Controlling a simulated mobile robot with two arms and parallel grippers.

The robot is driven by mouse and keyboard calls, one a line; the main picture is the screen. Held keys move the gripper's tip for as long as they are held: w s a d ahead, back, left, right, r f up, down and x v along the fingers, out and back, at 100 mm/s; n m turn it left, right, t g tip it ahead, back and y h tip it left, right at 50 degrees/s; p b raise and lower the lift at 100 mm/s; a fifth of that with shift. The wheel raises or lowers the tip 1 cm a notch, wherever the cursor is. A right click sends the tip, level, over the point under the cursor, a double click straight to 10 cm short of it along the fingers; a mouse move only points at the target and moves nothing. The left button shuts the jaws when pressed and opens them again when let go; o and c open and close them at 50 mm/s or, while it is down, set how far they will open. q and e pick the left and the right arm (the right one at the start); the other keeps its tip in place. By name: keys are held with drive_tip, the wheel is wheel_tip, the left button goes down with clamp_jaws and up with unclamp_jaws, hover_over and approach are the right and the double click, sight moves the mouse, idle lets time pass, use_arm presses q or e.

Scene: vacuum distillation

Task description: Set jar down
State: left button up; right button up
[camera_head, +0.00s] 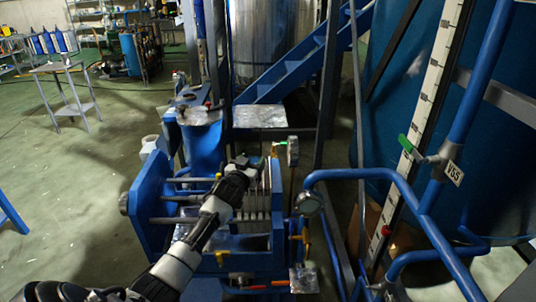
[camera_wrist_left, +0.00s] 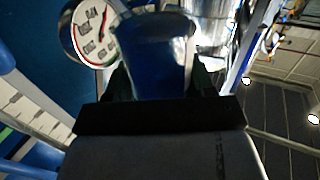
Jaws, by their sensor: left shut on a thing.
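My left gripper (camera_head: 243,163) reaches in from the lower left in the head view and is over the blue filter-press-like machine (camera_head: 150,200). In the left wrist view its two dark fingers (camera_wrist_left: 158,78) are shut on the jar (camera_wrist_left: 155,45), which looks glassy and bluish and stands between them. In the head view the jar cannot be clearly made out at the gripper. No surface shows touching the jar. My right gripper is not in view.
A small silver plate (camera_head: 260,116) lies just beyond the gripper. Blue pipes (camera_head: 400,185) and a large blue tank (camera_head: 400,95) crowd the right. Green floor (camera_head: 60,185) is open at left.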

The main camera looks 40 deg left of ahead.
use_arm(q)
drive_tip(key=shift+s+d, duration=0.2)
drive_tip(key=s+d+f+m+h, duration=0.1)
drive_tip(key=s+d+f+h, duration=0.15)
drive_tip(key=s+d, duration=0.55)
drive_tip(key=s+d+f+m+h, duration=0.2)
drive_tip(key=s+d+f, duration=0.2)
drive_tip(key=d, duration=0.7)
drive_tip(key=s+d+r, duration=0.3)
drive_tip(key=s+d, duration=0.1)
drive_tip(key=s, duration=0.3)
drive_tip(key=s+d+r, duration=0.3)
drive_tip(key=s+d, duration=0.2)
drive_tip(key=s, duration=0.2)
drive_tip(key=shift+s+t, duration=0.3)
drive_tip(key=shift+s+d, duration=0.1)
